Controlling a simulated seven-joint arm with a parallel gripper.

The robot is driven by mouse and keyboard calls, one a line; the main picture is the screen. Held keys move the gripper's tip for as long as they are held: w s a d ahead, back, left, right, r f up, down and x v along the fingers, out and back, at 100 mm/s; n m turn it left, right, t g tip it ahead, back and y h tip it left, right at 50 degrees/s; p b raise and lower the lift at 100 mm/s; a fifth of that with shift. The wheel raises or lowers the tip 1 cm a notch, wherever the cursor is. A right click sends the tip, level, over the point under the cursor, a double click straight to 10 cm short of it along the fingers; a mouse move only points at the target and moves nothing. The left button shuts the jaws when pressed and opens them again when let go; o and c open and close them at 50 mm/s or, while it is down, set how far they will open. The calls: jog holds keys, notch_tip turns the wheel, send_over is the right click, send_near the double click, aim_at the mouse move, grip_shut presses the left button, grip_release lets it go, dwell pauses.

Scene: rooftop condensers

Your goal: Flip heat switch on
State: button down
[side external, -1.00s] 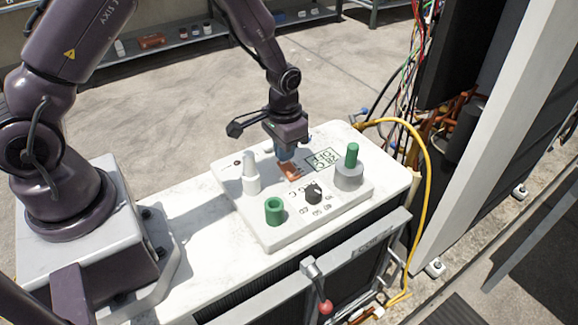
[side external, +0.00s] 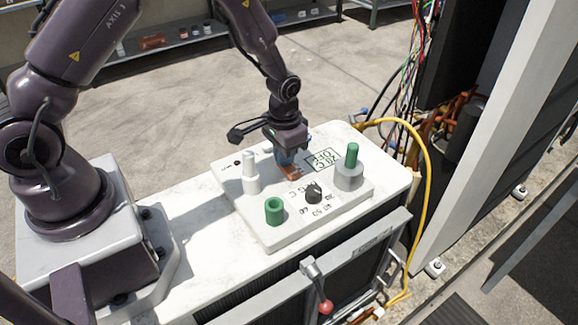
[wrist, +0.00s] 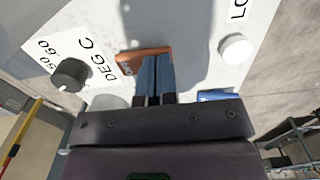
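A white control panel (side external: 240,205) lies on the pale top of a condenser unit. An orange rocker (side external: 293,173), likely the heat switch, is set in it; it also shows in the wrist view (wrist: 128,62). My gripper (side external: 284,164) points down at the rocker. In the wrist view its blue fingers (wrist: 155,62) are together, with only a thin gap, and nothing is seen between them. The fingertips overlap the rocker's edge; contact is unclear, and the fingers hide part of it.
A red-tipped lever (side external: 325,306) is at the front. A yellow cable (side external: 428,180) loops at the right.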

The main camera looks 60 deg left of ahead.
jog(key=shift+r, duration=3.5)
